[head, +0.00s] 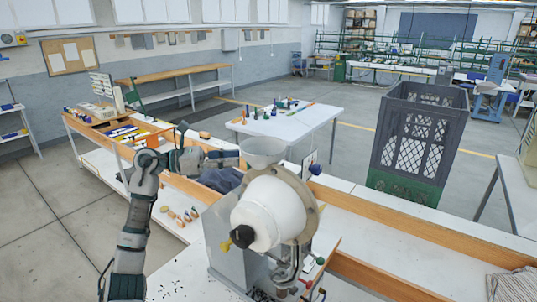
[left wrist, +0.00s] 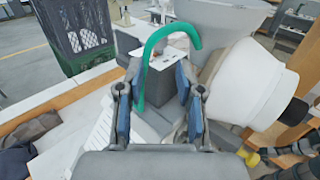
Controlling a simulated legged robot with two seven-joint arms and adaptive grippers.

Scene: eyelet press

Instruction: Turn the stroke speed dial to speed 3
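The eyelet press has a white drum (head: 270,212), a pale hopper (head: 263,150) and a grey body (head: 222,240). A black knob (head: 243,236) with a yellow part sits at the drum's front. I cannot make out a numbered speed dial or its setting. My left gripper (head: 232,158) reaches in beside the hopper. In the left wrist view its fingers (left wrist: 160,105) are spread, with nothing clearly held between them. Beyond them show a grey box (left wrist: 172,80) and a green hooked tube (left wrist: 146,70); contact cannot be judged. My right gripper is not in view.
A blue knob (head: 315,169) stands behind the drum. Coloured levers (head: 318,262) are at the press's lower right. A wooden-edged bench (head: 420,240) extends right. A dark crate (head: 415,135) stands behind it, and a white table (head: 285,122) farther back.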

